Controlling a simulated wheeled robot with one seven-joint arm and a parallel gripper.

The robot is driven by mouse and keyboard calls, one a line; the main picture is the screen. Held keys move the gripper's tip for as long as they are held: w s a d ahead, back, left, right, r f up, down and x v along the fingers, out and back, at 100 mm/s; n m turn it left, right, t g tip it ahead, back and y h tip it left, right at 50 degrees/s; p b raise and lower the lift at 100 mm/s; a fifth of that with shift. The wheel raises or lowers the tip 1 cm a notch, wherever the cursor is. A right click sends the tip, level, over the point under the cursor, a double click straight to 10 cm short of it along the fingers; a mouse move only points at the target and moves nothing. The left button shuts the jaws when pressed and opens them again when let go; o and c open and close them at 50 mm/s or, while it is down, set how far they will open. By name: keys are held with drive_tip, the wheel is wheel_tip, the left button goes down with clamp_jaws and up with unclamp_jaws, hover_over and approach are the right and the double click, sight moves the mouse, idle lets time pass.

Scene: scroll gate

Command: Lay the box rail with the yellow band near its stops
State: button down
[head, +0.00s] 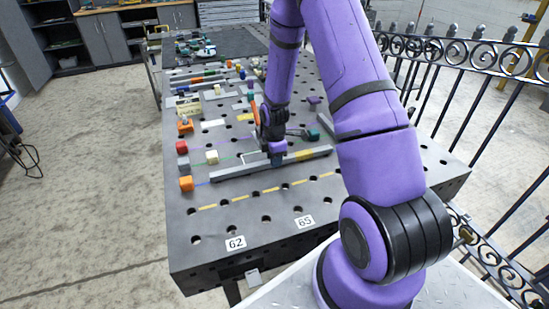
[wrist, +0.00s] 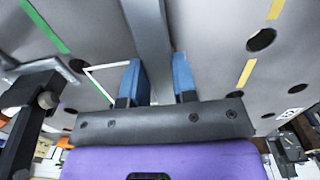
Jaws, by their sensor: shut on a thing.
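The long grey box rail (head: 240,169) has a yellow band (head: 305,155) on its right part. It lies slantwise along the near part of the table; I cannot tell whether it touches the top. My gripper (head: 277,152) is shut on the rail left of the band. In the wrist view, the blue fingers (wrist: 159,80) stand on either side of the grey rail (wrist: 150,35). The band does not show clearly there. I cannot single out the rail's stops for sure; an orange block (head: 186,183) stands off its left end and a teal block (head: 313,135) behind its right part.
The dark perforated table (head: 230,260) has a yellow dashed line in front of the rail. Red (head: 181,147) and pale (head: 211,157) blocks stand left and behind. More coloured parts fill the far table. A black scroll gate (head: 480,120) runs along the right. The front strip is clear.

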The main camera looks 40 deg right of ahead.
drive_tip(key=shift+f, duration=0.2)
drive_tip(key=c, duration=0.8)
unclamp_jaws()
wheel_tip(320, 180, up, 11)
drive_tip(key=shift+f, duration=0.1)
